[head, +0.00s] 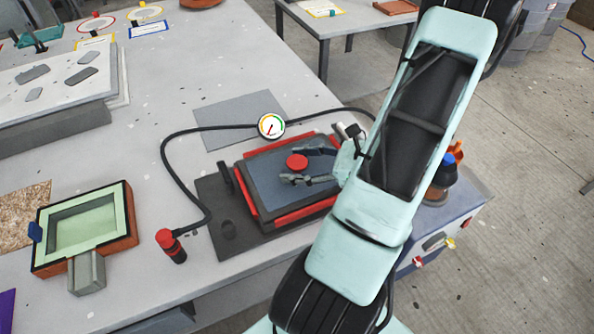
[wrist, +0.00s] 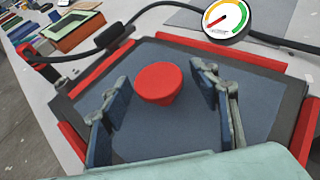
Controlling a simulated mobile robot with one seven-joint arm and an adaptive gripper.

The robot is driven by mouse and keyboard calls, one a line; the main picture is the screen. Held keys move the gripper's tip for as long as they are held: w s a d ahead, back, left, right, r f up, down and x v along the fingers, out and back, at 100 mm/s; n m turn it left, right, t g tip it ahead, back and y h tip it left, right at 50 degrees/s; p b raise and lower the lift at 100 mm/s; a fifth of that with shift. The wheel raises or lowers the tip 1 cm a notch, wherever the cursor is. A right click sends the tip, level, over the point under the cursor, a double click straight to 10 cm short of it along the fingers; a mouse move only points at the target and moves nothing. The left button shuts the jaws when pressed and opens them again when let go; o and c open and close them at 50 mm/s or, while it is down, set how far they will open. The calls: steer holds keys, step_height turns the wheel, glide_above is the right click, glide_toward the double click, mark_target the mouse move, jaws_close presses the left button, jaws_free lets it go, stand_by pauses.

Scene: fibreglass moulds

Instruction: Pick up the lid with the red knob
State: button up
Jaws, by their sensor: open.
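The lid (head: 263,180) is a flat blue-grey panel with a red knob (head: 297,162) on its top. It lies in a dark frame with red edges on the table. In the wrist view, the red knob (wrist: 160,83) stands on the lid (wrist: 195,140), between and a little beyond my fingers. My gripper (head: 305,164) is open above the lid, with one finger on each side of the knob. It also shows in the wrist view (wrist: 160,90), and nothing is held. Whether the fingers touch the knob or the lid cannot be told.
A pressure gauge (head: 271,126) with a black hose stands behind the lid. A red-capped cylinder (head: 170,245) stands to the left. A green-lined mould (head: 85,230) sits further left. Bottles (head: 440,182) stand right of my arm. Table space between the mould and the lid is mostly clear.

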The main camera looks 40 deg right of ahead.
steer(key=c, duration=1.4)
jaws_close()
steer(key=shift+r, duration=0.2)
